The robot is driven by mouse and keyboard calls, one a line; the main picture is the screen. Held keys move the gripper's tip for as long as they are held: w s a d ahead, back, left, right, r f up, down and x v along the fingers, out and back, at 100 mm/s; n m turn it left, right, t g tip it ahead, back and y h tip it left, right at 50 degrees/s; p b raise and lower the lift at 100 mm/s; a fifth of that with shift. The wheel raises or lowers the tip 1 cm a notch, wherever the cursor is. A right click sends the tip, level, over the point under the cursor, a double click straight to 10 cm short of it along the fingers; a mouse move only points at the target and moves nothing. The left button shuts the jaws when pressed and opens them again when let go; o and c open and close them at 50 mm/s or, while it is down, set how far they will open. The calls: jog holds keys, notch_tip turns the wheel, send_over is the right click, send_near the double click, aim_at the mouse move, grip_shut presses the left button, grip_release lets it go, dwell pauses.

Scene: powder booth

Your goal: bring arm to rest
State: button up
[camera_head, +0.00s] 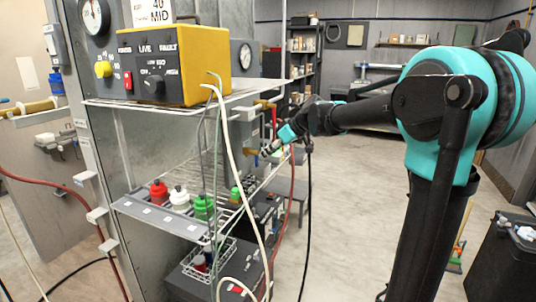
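My arm comes in from the right, with a black upright link and a large teal shoulder. It stretches left across the view. My gripper (268,151) is small at the far end of the arm, beside the shelf rack's right side and near the brass and red valve fittings (264,106). Its fingers are too small and too crowded by the fittings behind to tell whether they are open or shut. I cannot tell whether it touches anything.
A yellow control box (175,65) stands on the rack's top shelf. Several bottles, including a red one (158,192), stand on the shelf below. Hoses and cables hang in front of the rack. A dark bin (497,258) is at lower right. Middle floor is clear.

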dwell(0.3)
jog(key=s+d+f+m+h, duration=0.4)
jog(key=s+d+f+m, duration=0.2)
jog(key=s+d+f, duration=0.6)
jog(key=s+d+f+m+h, duration=0.3)
jog(key=s+d+f+m, duration=0.2)
jog(key=s+d+f, duration=0.8)
jog(key=s+f, duration=0.1)
jog(key=s, duration=0.4)
jog(key=shift+s+m+h, duration=0.15)
jog(key=shift+m+h, duration=0.25)
